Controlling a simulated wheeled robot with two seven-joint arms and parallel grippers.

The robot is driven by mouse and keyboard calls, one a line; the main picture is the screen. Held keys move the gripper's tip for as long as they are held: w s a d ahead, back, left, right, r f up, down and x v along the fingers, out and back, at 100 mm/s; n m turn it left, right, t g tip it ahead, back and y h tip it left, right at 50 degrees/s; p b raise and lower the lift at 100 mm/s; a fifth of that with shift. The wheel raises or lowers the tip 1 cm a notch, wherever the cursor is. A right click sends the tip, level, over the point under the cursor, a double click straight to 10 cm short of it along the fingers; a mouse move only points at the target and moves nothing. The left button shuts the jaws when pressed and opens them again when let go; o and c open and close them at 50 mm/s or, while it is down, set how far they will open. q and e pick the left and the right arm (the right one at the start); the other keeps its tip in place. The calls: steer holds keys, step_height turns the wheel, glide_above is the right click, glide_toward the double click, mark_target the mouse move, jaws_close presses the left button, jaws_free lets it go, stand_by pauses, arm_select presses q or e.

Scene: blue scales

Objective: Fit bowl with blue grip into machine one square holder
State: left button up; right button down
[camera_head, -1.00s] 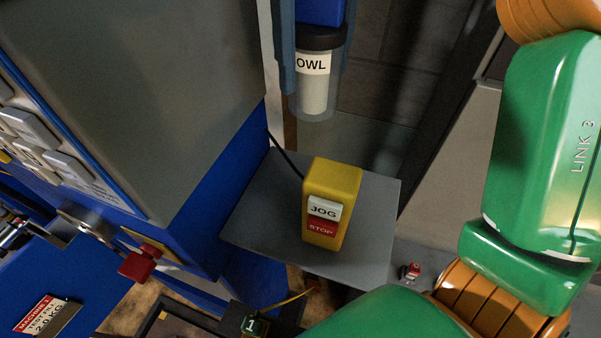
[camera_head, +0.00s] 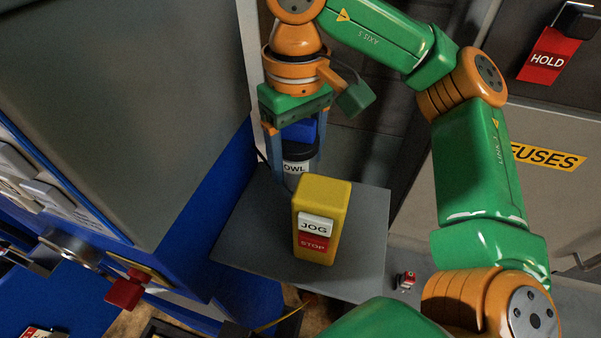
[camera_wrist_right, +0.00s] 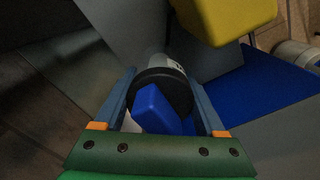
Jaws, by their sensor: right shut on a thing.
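The bowl with the blue grip is a clear cup (camera_wrist_right: 160,58) with a black lid (camera_head: 300,150) and a white label that reads "OWL" where it shows. Its blue grip (camera_head: 300,131) also shows in the right wrist view (camera_wrist_right: 157,108). My right gripper (camera_head: 297,160) is shut on the bowl, its fingers on either side of the blue grip. It holds the bowl behind the yellow JOG/STOP box, by the back edge of the grey shelf. I cannot make out the square holder. My left gripper is not in view.
The yellow JOG/STOP box (camera_head: 322,195) stands on the grey shelf (camera_head: 350,260), close to the bowl. A grey FUSES cabinet (camera_head: 545,200) is at the right.

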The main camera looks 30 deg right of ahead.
mark_target(297, 176)
steer(key=f, duration=0.4)
steer(key=shift+s, duration=0.2)
steer(key=shift+w+f, duration=0.15)
steer(key=shift+w, duration=0.05)
steer(key=shift+f, duration=0.1)
jaws_free()
steer(key=shift+s, duration=0.15)
